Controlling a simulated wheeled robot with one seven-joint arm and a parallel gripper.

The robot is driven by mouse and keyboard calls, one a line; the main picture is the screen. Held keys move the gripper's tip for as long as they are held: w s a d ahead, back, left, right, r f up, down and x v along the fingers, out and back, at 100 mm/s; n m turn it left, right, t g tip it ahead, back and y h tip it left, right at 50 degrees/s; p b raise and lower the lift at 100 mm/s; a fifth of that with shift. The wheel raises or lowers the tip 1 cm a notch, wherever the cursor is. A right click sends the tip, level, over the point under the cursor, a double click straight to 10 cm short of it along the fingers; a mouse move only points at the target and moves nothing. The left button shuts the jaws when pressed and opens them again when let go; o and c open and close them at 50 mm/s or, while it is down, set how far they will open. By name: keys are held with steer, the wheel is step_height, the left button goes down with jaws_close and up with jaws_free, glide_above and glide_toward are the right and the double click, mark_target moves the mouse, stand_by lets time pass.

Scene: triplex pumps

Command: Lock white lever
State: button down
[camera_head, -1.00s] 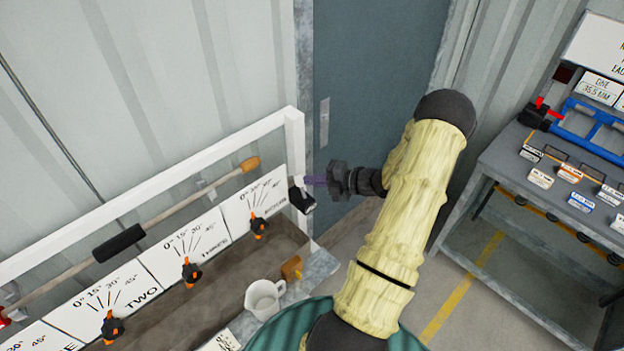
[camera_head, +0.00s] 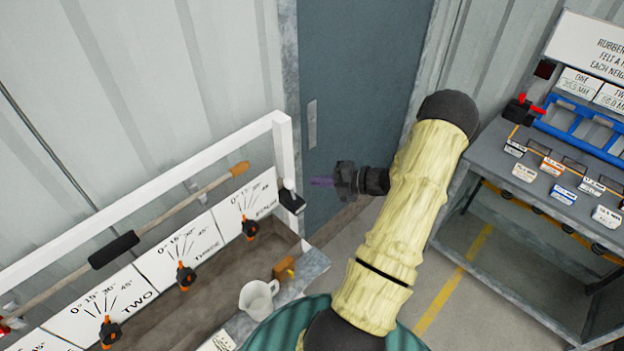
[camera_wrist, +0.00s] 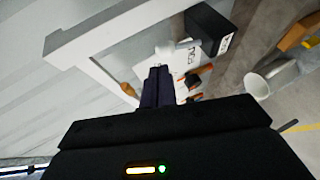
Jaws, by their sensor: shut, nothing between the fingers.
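The white lever (camera_head: 289,184) is a small pale tab on a black box (camera_head: 292,202) at the right end of the white frame. My gripper (camera_head: 322,182) is just right of the lever, with a gap between them, its purple fingers shut and empty. In the wrist view the fingers (camera_wrist: 157,86) point toward the white lever (camera_wrist: 167,51), which sticks out left of the black box (camera_wrist: 208,29). The fingers look close below the lever there, and I cannot tell the exact distance. Whether the lever is locked is not clear.
The white frame (camera_head: 150,200) stands behind a trough with several orange-black knobs on angle dials. A white jug (camera_head: 258,299) and a small orange-brown block (camera_head: 284,268) sit near its right end. A grey bench (camera_head: 550,195) stands right. Floor between is clear.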

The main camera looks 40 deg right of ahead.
steer(key=b+v, duration=0.3)
steer(key=v, duration=0.5)
steer(key=shift+d+r, duration=0.15)
steer(key=shift+r, duration=0.1)
steer(key=shift+w, duration=0.1)
steer(key=s+a+r+m+g+h+b, duration=0.1)
steer(key=a+m+g+h, duration=0.3)
steer(key=a+m, duration=0.7)
steer(key=s+a+r+m+g+h+b, duration=0.2)
steer(key=a+m+g+h, duration=0.2)
steer(key=a+m, duration=0.8)
steer(key=a+g, duration=0.1)
steer(key=a, duration=0.8)
steer(key=shift+s+a+g+b, duration=0.2)
steer(key=shift+a+g+b, duration=0.05)
steer(key=shift+g+b, duration=0.05)
